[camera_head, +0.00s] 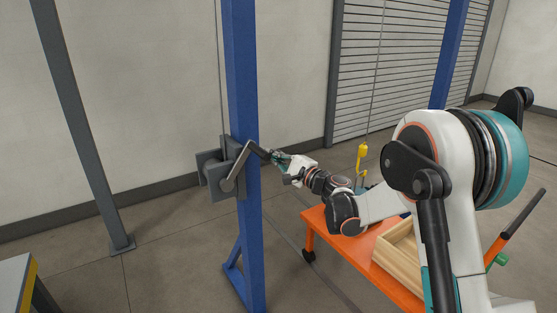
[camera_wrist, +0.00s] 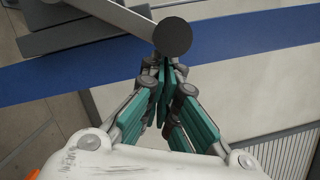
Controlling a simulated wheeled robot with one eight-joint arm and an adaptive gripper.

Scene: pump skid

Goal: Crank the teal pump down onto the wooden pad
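The crank (camera_head: 237,166) is a grey arm with a dark round handle (camera_head: 259,150), on a grey winch (camera_head: 212,174) fixed to the blue post. My gripper (camera_head: 275,155) is beside the handle's free end. In the wrist view the handle's round end (camera_wrist: 172,37) faces me, just past the fingertips (camera_wrist: 166,66). The teal fingers are drawn together with almost no gap, and nothing shows between them. Whether they touch the handle is unclear. A bit of teal, perhaps the pump (camera_head: 362,180), shows under a yellow hook, mostly hidden by my arm. The wooden pad (camera_head: 397,258) lies on the orange cart.
The blue post (camera_head: 243,80) stands right behind the crank and crosses the wrist view (camera_wrist: 60,75). The yellow hook (camera_head: 362,155) hangs on a cable. The orange cart (camera_head: 345,248) is under my arm.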

